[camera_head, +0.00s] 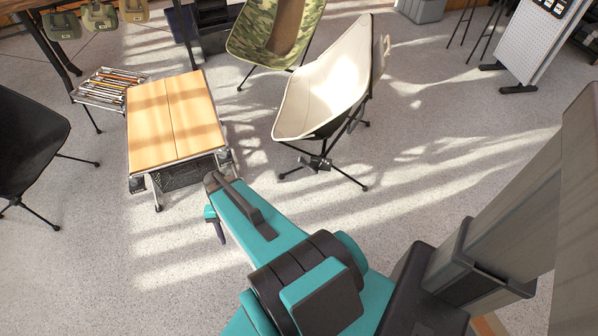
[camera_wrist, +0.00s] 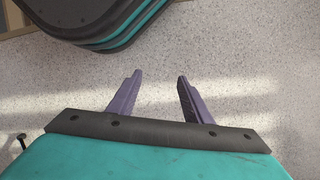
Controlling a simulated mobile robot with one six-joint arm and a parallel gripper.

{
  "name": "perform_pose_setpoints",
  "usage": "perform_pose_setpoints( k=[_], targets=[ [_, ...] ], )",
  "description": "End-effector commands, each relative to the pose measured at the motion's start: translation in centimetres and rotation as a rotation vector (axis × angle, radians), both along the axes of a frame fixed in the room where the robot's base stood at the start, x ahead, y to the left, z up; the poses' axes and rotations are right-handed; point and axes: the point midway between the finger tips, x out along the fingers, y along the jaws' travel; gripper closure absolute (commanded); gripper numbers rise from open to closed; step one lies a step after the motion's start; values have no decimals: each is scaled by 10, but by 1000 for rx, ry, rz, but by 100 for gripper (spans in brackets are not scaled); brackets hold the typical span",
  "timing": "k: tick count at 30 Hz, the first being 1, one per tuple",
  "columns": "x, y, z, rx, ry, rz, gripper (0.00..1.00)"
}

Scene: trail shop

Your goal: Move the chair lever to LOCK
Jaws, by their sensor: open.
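A cream folding chair (camera_head: 318,95) with a dark frame stands at the top centre of the head view. A dark hub (camera_head: 318,163) sits under its seat, where the legs meet. I cannot make out a separate lever or any LOCK marking on it. My gripper (camera_head: 217,226) is below and to the left of this chair, partly hidden behind my own teal arm. In the wrist view, its two purple fingers (camera_wrist: 158,82) are apart, with only speckled floor between them. The gripper touches neither the chair nor the hub.
A wooden-topped folding table (camera_head: 172,120) stands left of the cream chair, close to my arm. A camouflage chair (camera_head: 275,35) is behind, and a black chair (camera_head: 28,145) is at the left edge. A pegboard stand (camera_head: 535,40) is at the upper right. Floor right of the cream chair is clear.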

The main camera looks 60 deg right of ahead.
Motion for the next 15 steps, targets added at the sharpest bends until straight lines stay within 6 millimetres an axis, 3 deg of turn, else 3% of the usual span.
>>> perform_pose_setpoints(
  k=[1,6,15],
  targets=[
    [9,-17,-8,-6,-7,-68,55],
    [28,-65,-10,-18,-21,-289,55],
    [45,-160,-7,-30,-39,-678,55]
  ],
)
